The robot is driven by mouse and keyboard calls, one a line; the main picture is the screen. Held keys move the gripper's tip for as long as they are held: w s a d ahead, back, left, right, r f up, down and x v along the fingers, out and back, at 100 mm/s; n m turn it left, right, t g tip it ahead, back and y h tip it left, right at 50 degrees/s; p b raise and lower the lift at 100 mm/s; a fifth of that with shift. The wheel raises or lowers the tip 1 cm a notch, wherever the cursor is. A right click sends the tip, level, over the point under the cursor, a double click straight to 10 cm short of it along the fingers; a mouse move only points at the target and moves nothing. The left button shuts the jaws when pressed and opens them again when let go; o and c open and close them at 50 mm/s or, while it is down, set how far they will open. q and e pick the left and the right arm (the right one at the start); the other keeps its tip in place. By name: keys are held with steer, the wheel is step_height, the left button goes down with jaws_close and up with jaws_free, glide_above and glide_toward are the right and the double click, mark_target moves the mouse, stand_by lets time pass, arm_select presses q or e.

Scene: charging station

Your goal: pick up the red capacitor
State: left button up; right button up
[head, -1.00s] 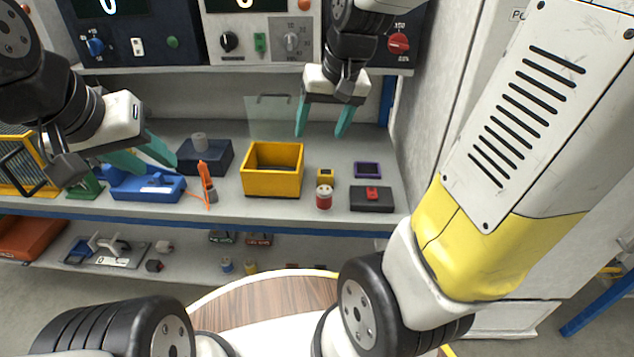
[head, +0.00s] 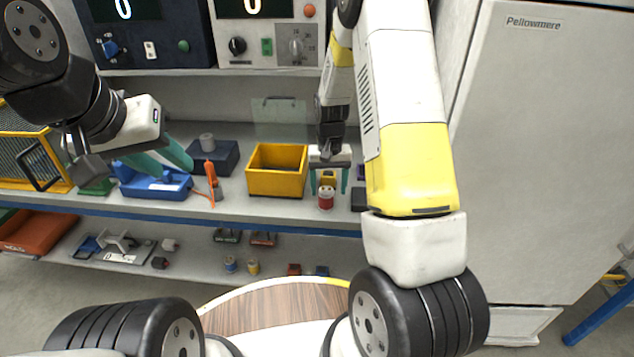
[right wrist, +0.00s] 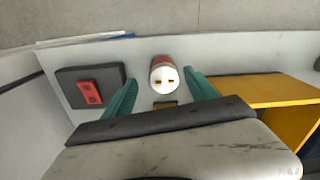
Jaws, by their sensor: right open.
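The red capacitor (head: 326,197), a small red cylinder with a white top, stands upright on the shelf, right of the yellow bin. In the right wrist view the capacitor (right wrist: 163,75) shows its white top with two terminals, between and beyond the fingertips. My right gripper (head: 329,188) is open, with its teal fingers pointing down on either side of the capacitor; in the right wrist view the open fingers (right wrist: 163,83) do not visibly touch it. My left gripper (head: 165,168) is over the blue tray, its teal fingers apart and nothing seen between them.
The yellow bin (head: 276,182) stands close left of the capacitor. A dark block with a red part (right wrist: 90,88) lies on its other side. A blue tray (head: 150,188) and an orange tool (head: 212,175) are further left. A tall white cabinet (head: 540,150) stands at the right.

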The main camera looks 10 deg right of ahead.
mark_target(326, 199)
steer(key=f, duration=0.5)
steer(key=shift+a, duration=0.35)
steer(key=shift+r, duration=0.1)
jaws_close()
steer(key=shift+r, duration=0.1)
